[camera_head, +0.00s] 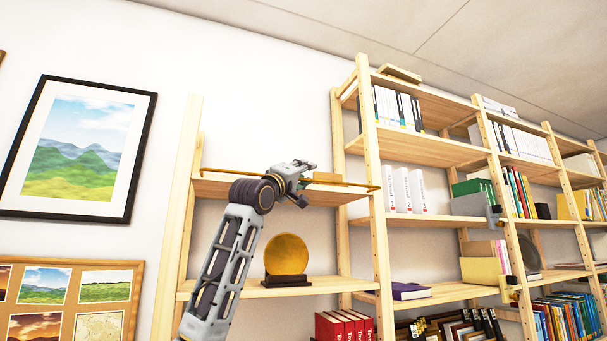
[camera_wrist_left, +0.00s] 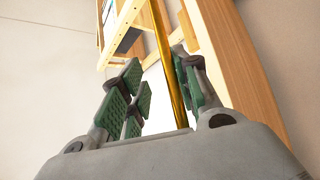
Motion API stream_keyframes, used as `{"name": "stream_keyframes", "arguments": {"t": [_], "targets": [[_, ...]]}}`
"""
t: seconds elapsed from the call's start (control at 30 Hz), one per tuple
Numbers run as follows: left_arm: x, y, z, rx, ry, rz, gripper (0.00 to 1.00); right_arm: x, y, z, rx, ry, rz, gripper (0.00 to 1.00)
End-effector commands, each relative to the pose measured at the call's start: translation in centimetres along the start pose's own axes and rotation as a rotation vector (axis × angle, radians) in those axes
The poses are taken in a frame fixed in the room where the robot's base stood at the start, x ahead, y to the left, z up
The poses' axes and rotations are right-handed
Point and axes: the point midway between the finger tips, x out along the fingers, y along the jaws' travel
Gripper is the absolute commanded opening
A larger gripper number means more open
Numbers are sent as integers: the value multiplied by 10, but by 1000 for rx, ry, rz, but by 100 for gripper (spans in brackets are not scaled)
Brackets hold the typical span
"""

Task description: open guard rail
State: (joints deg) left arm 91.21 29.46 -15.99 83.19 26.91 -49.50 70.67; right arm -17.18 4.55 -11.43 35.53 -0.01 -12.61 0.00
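The guard rail is a thin brass-coloured rod (camera_head: 345,184) running across the front of a shelf bay, level with its upper board. My left gripper (camera_head: 306,174) is at the middle of the rail and hides part of it. In the left wrist view, the rail (camera_wrist_left: 163,55) passes between the green-padded fingers of the left gripper (camera_wrist_left: 160,90). The fingers stand apart, with the rail nearer the right-hand finger; a gap shows on the left. Whether the right-hand finger touches it, I cannot tell. My right gripper is not in view.
Below the rail, a golden disc on a dark base (camera_head: 286,255) stands on the lower shelf (camera_head: 225,291). Red books (camera_head: 343,326) are beneath. A wooden upright (camera_head: 180,220) bounds the bay at left; filled bookshelves (camera_head: 430,150) continue right. A framed landscape (camera_head: 78,150) hangs left.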

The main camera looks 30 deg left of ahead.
Motion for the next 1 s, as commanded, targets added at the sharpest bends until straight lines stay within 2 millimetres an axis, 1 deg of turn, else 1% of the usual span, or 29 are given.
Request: {"name": "stream_keyframes", "arguments": {"t": [0.1, 0.23, 0.43, 1.0], "targets": [[-1, 1, 0, 0, 1, 3, 30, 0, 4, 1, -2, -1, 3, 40], [-3, 2, 0, 0, 0, 4, 30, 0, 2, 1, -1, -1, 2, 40], [-11, 2, 0, 0, 0, 4, 30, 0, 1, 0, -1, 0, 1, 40], [-60, 1, 0, 0, 1, 5, 30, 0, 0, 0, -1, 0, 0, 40]]}}
